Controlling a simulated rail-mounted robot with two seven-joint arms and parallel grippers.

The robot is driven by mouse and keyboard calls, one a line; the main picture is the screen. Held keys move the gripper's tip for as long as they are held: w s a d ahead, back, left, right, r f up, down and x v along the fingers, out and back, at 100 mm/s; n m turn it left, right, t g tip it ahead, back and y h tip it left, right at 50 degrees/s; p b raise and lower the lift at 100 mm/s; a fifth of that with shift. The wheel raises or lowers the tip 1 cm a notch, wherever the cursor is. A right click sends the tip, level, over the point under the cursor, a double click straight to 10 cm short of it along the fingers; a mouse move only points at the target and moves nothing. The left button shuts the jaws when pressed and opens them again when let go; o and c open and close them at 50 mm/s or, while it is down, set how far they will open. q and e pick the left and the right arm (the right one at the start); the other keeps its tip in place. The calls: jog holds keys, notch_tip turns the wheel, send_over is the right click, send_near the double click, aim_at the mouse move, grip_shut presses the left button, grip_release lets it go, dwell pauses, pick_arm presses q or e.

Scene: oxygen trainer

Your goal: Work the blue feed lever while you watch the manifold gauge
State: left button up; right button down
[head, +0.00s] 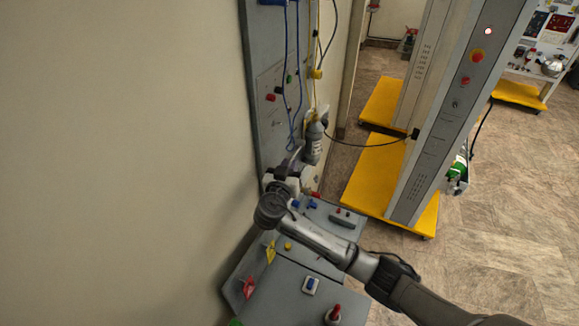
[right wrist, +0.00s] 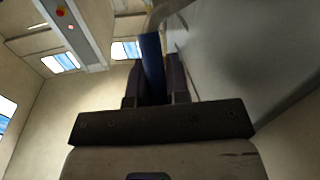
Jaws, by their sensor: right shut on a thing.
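My right gripper (head: 293,160) reaches up to the grey wall panel from the lower right in the head view. In the right wrist view its two dark fingers (right wrist: 157,80) are shut on the blue feed lever (right wrist: 152,55), which stands upright between them. The lever meets a pale metal part above. In the head view I cannot make out the lever, as my gripper and wrist cover that spot. I cannot make out the manifold gauge in either view. My left gripper is not in view.
A grey bottle (head: 313,143) hangs close to the right of my gripper. Blue hoses (head: 287,60) run down the panel (head: 262,90). Below is a grey desk (head: 285,290) with small coloured controls. A tall grey cabinet (head: 440,120) on a yellow base (head: 375,175) stands to the right.

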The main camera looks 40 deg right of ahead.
dwell(0.3)
jog(key=shift+w+d+r+g+y, duration=0.2)
jog(key=shift+d+g+y, duration=0.15)
jog(key=shift+y, duration=0.15)
jog(key=d+g+y+p, duration=0.1)
jog(key=y, duration=0.1)
jog(key=w+d+g+y+p, duration=0.1)
jog(key=p, duration=0.1)
jog(key=shift+d+f+m+y+p, duration=0.15)
jog(key=shift+d+m+y+p, duration=0.15)
jog(key=shift+d+m+y, duration=0.1)
jog(key=c, duration=1.1)
grip_release()
